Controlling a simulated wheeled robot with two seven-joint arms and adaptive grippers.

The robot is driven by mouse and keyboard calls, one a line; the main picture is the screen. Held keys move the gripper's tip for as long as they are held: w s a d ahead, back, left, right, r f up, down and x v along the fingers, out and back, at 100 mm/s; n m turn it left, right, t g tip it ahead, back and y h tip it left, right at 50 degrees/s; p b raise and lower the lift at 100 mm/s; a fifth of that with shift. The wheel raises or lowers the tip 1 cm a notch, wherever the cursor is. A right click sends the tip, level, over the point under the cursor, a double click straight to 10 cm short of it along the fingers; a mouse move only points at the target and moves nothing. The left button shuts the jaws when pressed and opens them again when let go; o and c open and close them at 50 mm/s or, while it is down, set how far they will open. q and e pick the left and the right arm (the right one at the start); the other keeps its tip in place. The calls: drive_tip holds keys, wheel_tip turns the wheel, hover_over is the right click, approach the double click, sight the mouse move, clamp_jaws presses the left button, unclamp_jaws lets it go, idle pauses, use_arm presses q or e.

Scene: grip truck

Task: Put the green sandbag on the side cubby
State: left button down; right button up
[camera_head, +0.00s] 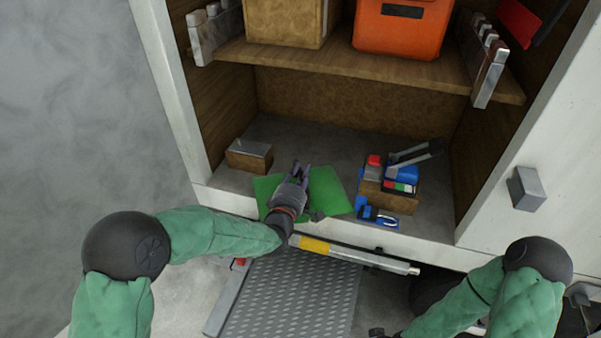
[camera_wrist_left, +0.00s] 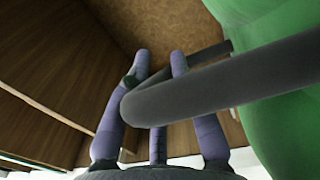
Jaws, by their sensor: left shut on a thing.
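The green sandbag (camera_head: 330,192) is at the front of the lower cubby, showing on both sides of my left gripper (camera_head: 298,175). In the left wrist view the sandbag (camera_wrist_left: 285,90) fills the right side, and its dark grey strap handle (camera_wrist_left: 215,90) crosses the purple fingers of my left gripper (camera_wrist_left: 160,62). My left gripper is shut on this handle. The hand hides the middle of the bag, and I cannot tell whether the bag touches the cubby floor. Of my right gripper (camera_head: 377,332), only a dark bit shows at the bottom edge; its fingers cannot be made out.
The side cubby (camera_head: 300,137) has a small wooden box (camera_head: 249,155) at left and a wooden caddy of tools (camera_head: 405,200) at right. The shelf (camera_head: 340,62) above holds an orange case (camera_head: 402,28) and a wooden crate (camera_head: 287,20). A ribbed metal step (camera_head: 292,300) lies below.

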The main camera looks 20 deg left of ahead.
use_arm(q)
drive_tip(key=shift+f, duration=0.55)
drive_tip(key=shift+f+b, duration=0.1)
drive_tip(key=shift+b, duration=0.3)
drive_tip(key=c, duration=1.3)
unclamp_jaws()
drive_tip(key=shift+s+f, duration=0.1)
drive_tip(key=shift+f, duration=0.35)
drive_tip(key=shift+o, duration=1.1)
drive_tip(key=shift+r, duration=0.1)
drive_tip(key=shift+s+r, duration=0.1)
drive_tip(key=shift+s, duration=0.05)
drive_tip(key=s+p, duration=0.2)
drive_tip(key=s, duration=0.9)
drive_tip(key=shift+s+a+f, duration=0.15)
drive_tip(key=shift+s+f, duration=0.05)
drive_tip(key=shift+s, duration=0.2)
